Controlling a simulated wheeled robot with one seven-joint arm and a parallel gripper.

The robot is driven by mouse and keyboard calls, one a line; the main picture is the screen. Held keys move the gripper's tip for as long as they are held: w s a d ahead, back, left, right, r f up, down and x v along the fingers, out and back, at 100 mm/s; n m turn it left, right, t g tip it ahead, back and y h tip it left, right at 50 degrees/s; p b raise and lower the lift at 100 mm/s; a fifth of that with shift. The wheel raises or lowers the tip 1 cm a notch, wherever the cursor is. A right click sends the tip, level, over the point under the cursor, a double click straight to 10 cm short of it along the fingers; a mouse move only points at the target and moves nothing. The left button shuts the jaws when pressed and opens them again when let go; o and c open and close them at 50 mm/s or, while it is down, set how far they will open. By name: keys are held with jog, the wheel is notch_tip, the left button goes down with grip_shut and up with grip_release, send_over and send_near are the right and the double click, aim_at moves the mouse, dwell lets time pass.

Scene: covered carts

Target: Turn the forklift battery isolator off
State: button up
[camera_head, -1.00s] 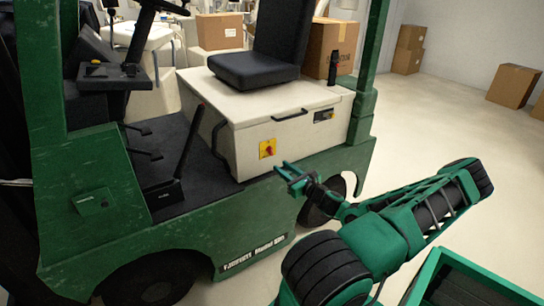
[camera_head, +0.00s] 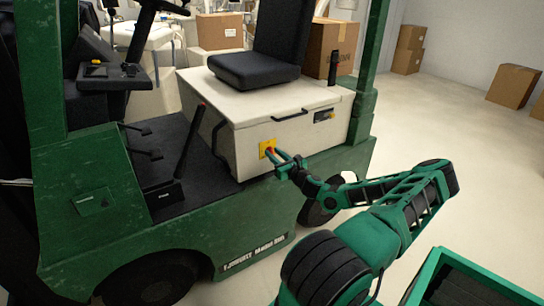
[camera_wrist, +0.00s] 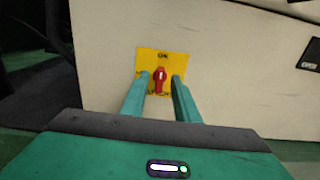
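The battery isolator is a red rotary handle (camera_wrist: 160,78) on a yellow square plate (camera_wrist: 175,62), set in the cream side panel of the green forklift. In the wrist view the handle stands upright, pointing at lettering at the plate's top that looks like "ON". The yellow plate also shows in the head view (camera_head: 265,148). My gripper (camera_wrist: 161,77) is open, with one green finger on each side of the handle. A gap shows on both sides. Whether the tips touch the plate cannot be told. In the head view my gripper (camera_head: 273,155) partly covers the handle.
The forklift's black seat (camera_head: 255,68) sits above the cream battery box (camera_head: 240,110). A black lever (camera_head: 188,140) stands left of the panel. Cardboard boxes (camera_head: 405,48) stand at the back. The floor to the right is mostly clear.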

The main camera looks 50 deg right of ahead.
jog(key=shift+w, duration=0.1)
grip_shut()
jog(key=shift+n, duration=0.5)
jog(key=n, duration=1.7)
jog(key=shift+w+a+f, duration=0.15)
jog(key=shift+a+f, duration=0.05)
jog(key=shift+a, duration=0.15)
